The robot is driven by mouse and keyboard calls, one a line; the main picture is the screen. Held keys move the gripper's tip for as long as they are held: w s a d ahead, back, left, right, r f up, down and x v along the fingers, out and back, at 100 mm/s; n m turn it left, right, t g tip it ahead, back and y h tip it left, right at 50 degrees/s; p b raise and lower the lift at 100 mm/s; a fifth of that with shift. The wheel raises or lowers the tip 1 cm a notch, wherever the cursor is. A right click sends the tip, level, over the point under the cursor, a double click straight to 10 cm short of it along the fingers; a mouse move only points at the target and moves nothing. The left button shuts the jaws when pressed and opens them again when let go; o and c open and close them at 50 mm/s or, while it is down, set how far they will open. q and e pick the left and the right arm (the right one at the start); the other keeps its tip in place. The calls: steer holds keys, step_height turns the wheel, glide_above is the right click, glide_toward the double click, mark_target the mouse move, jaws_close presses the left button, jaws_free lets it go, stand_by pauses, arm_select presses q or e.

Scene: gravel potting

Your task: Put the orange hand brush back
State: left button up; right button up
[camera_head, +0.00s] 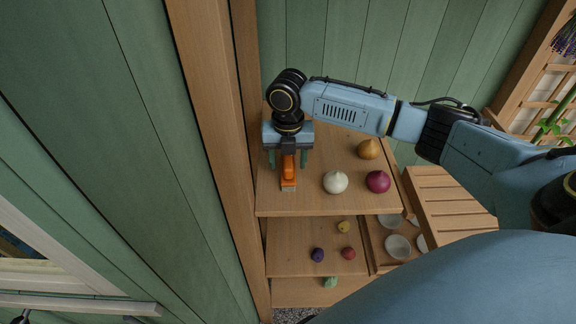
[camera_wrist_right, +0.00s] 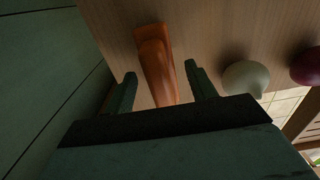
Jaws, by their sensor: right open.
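The orange hand brush (camera_head: 288,172) lies on the upper wooden shelf (camera_head: 312,205), near its left side, with a pale end toward the front edge. My right gripper (camera_head: 288,160) is over it, open, with one green finger on each side of the brush. In the right wrist view, the orange brush (camera_wrist_right: 157,62) runs between the two spread fingers of the right gripper (camera_wrist_right: 160,80), with gaps on both sides. Part of the brush is hidden under the gripper. I cannot tell how far the fingertips are above the shelf. My left gripper is not in view.
A wooden post (camera_head: 215,120) stands close on the left. Lower shelves hold small coloured bulbs and pale bowls (camera_head: 397,246). A slatted wooden surface (camera_head: 450,205) is at right.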

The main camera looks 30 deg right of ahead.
step_height(320, 180, up, 10)
steer(key=shift+f+b, duration=0.15)
steer(key=shift+b, duration=0.25)
